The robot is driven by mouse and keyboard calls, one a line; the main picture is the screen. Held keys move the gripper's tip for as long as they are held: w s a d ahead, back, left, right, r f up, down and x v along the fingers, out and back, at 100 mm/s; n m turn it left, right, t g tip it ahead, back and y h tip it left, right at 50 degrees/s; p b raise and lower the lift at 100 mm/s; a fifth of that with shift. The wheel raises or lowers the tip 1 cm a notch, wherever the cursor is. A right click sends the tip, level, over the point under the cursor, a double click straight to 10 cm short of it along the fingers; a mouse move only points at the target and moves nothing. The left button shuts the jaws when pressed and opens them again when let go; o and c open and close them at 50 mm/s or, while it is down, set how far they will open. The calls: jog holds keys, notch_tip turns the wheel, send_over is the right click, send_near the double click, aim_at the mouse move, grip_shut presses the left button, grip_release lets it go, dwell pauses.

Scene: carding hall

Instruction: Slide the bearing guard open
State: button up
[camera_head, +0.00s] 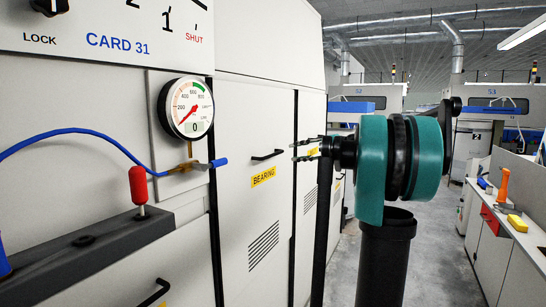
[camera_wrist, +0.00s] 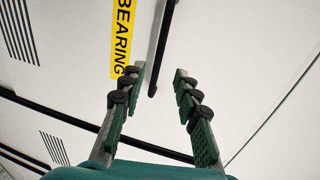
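The bearing guard (camera_head: 262,220) is a white panel with a yellow "BEARING" label (camera_head: 263,177) and slotted vents. Its short black handle (camera_head: 267,155) sits just above the label. My gripper (camera_head: 305,149) is in front of the machine, to the right of the handle in the head view, and looks apart from it. In the wrist view my gripper (camera_wrist: 159,78) has its two fingers spread, with nothing between them. The handle (camera_wrist: 161,48) lies just beyond the fingertips, beside the label (camera_wrist: 123,38). The exact gap to the handle is unclear.
A pressure gauge (camera_head: 187,108), a blue cable (camera_head: 85,132) and a red-knobbed lever (camera_head: 138,187) are at left. A bench (camera_head: 520,240) with tools stands at far right. The aisle floor (camera_head: 435,245) is clear.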

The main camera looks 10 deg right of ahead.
aim_at(274, 155)
jog(key=x, duration=1)
jog(key=shift+w+a, duration=0.15)
jog(key=shift+a, duration=0.15)
jog(key=shift+c, duration=0.2)
grip_shut()
